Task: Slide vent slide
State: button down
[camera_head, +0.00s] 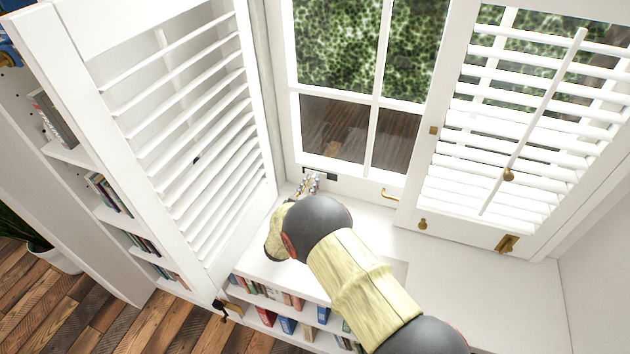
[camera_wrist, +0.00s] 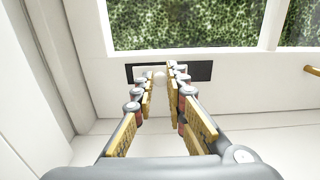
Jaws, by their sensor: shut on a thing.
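The vent slide is a small pale knob (camera_wrist: 159,78) at a dark slot (camera_wrist: 202,71) in the white bottom rail of the window. My gripper (camera_wrist: 160,88) is shut on the knob, with one finger on each side of it. A pale piece shows in the slot left of the knob, and dark opening shows at the right and at the far left end. In the head view, my gripper (camera_head: 311,183) is at the rail, with part of the dark slot (camera_head: 332,177) visible to its right. The knob is hidden there.
An open louvred shutter (camera_head: 185,120) stands left of my arm; another (camera_head: 530,120) stands at the right. A brass handle (camera_head: 390,194) sits on the window frame right of the slot. A low bookcase (camera_head: 285,300) lies below the arm. The sill (camera_head: 480,280) at right is bare.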

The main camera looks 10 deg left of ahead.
aim_at(326, 177)
jog(key=d, duration=0.2)
jog(key=d+p, duration=0.1)
jog(key=d, duration=0.1)
jog(key=shift+s, duration=0.3)
jog(key=shift+a+f, duration=0.1)
jog(key=c, duration=1.8)
grip_release()
jog(key=shift+d, duration=0.2)
jog(key=shift+o, duration=0.2)
jog(key=shift+a, duration=0.15)
jog(key=shift+s+a, duration=0.1)
jog(key=shift+s, duration=0.3)
jog(key=s, duration=0.7)
jog(key=s+a, duration=0.1)
jog(key=s, duration=0.3)
jog(key=shift+s+a+r, duration=0.1)
jog(key=shift+s+r, duration=0.05)
jog(key=shift+r, duration=0.05)
